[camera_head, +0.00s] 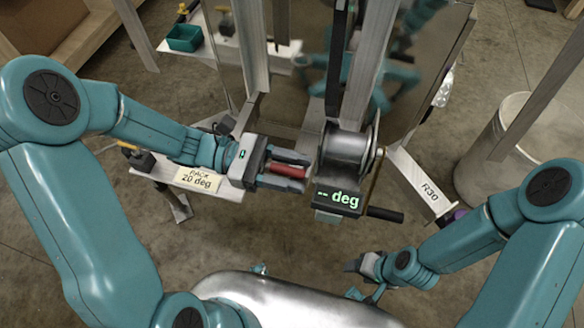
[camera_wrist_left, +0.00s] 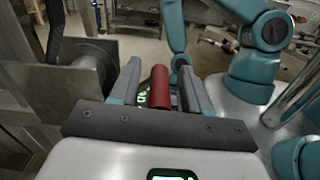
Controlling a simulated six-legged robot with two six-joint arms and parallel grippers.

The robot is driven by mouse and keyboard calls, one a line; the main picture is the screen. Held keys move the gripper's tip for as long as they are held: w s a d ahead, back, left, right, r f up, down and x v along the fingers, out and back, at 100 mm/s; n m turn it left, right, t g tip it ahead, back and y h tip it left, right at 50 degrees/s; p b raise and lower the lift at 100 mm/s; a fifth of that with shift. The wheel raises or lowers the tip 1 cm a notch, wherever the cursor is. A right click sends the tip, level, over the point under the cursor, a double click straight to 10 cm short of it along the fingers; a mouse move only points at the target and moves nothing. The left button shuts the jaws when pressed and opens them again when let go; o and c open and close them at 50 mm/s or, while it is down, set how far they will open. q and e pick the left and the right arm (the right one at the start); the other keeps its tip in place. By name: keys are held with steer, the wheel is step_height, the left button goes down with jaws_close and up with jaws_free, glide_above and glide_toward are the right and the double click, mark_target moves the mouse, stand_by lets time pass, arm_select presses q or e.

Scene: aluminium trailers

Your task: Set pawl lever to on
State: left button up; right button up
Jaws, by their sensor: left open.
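A red cylindrical grip (camera_head: 291,172), seemingly the pawl lever's handle, sits left of the winch (camera_head: 347,150). My left gripper (camera_head: 288,171) is open, its two fingers on either side of the red grip.
A black display (camera_head: 338,198) below the winch drum reads "-- deg". A black crank handle (camera_head: 385,214) sticks out to its right. A tag (camera_head: 197,179) reads "20 deg". A pale bin (camera_head: 495,150) stands at right; a teal tray (camera_head: 184,37) is at back left.

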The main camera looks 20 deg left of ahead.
arm_select(q)
jaws_close()
steer(key=shift+p, duration=0.35)
